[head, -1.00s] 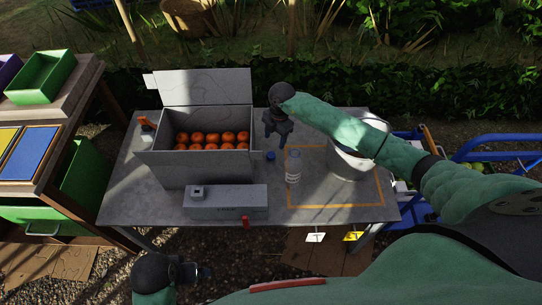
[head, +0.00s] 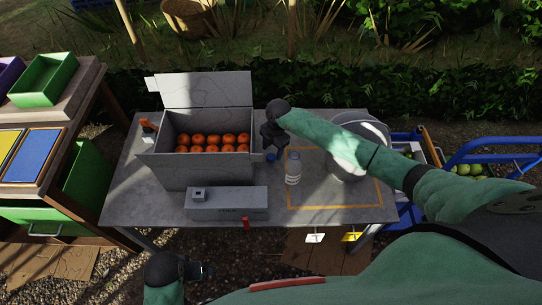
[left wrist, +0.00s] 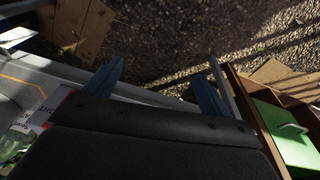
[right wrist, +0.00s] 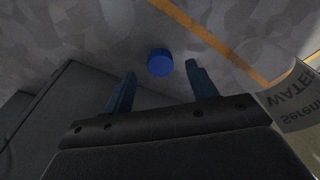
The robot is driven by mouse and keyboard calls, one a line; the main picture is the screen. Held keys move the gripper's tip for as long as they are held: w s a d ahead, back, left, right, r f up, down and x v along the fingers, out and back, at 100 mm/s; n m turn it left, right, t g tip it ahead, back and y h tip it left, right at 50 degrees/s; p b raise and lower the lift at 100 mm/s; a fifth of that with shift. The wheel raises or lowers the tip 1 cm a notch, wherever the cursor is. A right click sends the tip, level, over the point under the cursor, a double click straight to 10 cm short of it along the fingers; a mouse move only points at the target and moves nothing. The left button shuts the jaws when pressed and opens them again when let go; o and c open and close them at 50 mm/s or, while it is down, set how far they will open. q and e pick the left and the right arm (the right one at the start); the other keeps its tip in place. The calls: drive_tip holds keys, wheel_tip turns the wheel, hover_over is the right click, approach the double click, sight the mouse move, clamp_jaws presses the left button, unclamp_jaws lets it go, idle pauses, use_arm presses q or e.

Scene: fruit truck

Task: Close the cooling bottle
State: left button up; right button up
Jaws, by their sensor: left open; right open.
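The clear water bottle (head: 293,168) stands upright on the table inside an orange outline, with no cap visible on its top. Its labelled side shows at the right of the right wrist view (right wrist: 296,100). The blue cap (head: 271,157) lies on the table between the box and the bottle; it also shows in the right wrist view (right wrist: 160,62). My right gripper (head: 272,143) is open and empty above the cap, its fingers on either side of the cap in the right wrist view (right wrist: 160,88). My left gripper (head: 205,271) is open and empty in front of the table.
An open grey box (head: 208,166) of oranges stands left of the cap. A grey device (head: 227,203) sits at the table's front.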

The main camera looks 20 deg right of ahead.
sight(271, 157)
drive_tip(key=shift+s+a+f, duration=0.1)
drive_tip(key=shift+a+f, duration=0.05)
drive_tip(key=shift+f, duration=0.55)
drive_tip(key=shift+s+a+f, duration=0.1)
drive_tip(key=shift+f, duration=0.55)
use_arm(q)
drive_tip(key=f, duration=0.3)
drive_tip(key=shift+w+d+f, duration=0.1)
drive_tip(key=shift+w+f, duration=0.05)
drive_tip(key=shift+w, duration=0.1)
use_arm(e)
drive_tip(key=c, duration=1.1)
